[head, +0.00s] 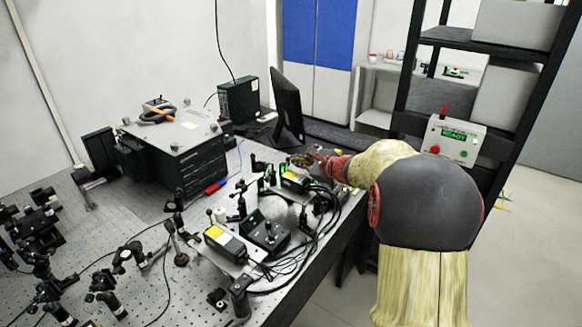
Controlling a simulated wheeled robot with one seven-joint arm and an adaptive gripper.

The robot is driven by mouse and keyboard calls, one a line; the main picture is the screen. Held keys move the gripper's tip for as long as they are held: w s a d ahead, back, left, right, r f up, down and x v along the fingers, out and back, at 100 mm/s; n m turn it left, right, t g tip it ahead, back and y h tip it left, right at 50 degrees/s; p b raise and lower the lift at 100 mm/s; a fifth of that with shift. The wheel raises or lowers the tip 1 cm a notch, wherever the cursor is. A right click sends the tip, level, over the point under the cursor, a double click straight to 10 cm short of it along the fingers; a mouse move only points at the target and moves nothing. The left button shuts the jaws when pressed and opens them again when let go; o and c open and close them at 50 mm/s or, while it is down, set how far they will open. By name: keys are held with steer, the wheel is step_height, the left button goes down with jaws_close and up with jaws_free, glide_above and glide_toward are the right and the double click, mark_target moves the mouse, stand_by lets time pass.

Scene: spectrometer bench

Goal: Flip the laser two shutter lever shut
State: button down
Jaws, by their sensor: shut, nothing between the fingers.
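Two small laser units with yellow labels are on the optical bench (221,297). The nearer laser unit (224,243) sits beside a black control box (265,236). The farther laser unit (293,181) is close to my gripper (299,161). I cannot read which one is laser two. The shutter lever is too small to make out, or is hidden near my gripper. My gripper is shut and empty, at the far right part of the bench, just above and behind the farther unit. Whether it touches anything cannot be told.
A large black instrument box (174,150) stands at the back left. A monitor (287,104) stands behind my gripper. Cables (318,238) run along the right bench edge. Several optic mounts crowd the left. A box with a READY display (455,138) is on the rack.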

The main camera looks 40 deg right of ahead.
steer(key=shift+a, duration=0.2)
steer(key=shift+r, duration=0.15)
steer(key=shift+r+p, duration=0.4)
steer(key=shift+r, duration=0.3)
steer(key=shift+s, duration=0.2)
